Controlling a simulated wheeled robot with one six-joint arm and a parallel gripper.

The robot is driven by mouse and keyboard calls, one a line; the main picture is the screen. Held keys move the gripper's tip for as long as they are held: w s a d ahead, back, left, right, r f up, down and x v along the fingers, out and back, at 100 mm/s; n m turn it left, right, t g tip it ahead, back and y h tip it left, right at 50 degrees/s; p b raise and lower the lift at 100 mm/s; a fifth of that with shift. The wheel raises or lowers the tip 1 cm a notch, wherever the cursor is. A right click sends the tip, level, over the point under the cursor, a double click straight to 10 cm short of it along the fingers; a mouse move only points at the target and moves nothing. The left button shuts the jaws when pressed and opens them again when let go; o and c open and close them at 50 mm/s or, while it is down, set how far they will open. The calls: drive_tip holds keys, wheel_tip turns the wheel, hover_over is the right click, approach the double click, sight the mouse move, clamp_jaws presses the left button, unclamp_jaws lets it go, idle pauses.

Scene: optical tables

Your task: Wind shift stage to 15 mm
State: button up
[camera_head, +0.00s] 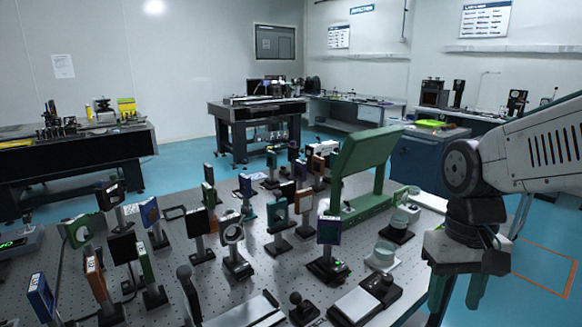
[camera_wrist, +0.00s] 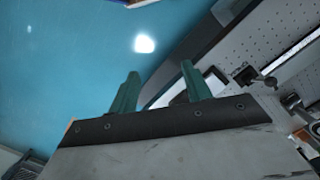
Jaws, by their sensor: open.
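My gripper (camera_head: 476,288) hangs at the right of the head view, off the right edge of the near optical table (camera_head: 225,285). In the wrist view its two green fingers (camera_wrist: 160,72) stand apart with nothing between them, above blue floor. No part is clearly readable as the shift stage. A low black-and-white device (camera_head: 365,298) with a round knob sits at the table's front right, left of and apart from my gripper. No millimetre scale can be read. In the wrist view a small black part with a lever (camera_wrist: 258,80) stands on the perforated tabletop.
Many post-mounted optics crowd the near table. A tall green bracket (camera_head: 362,160) stands at its back right, with glass discs (camera_head: 383,254) nearby. A black joystick (camera_head: 302,308) is at the front. Blue floor is free right of the table, with an orange outline (camera_head: 545,265).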

drive_tip(key=s+r+t, duration=0.2)
drive_tip(key=s+r, duration=0.1)
drive_tip(key=s, duration=0.6)
drive_tip(key=shift+s+d+r+t, duration=0.15)
drive_tip(key=shift+s+d+t, duration=0.15)
drive_tip(key=shift+s+d, duration=0.1)
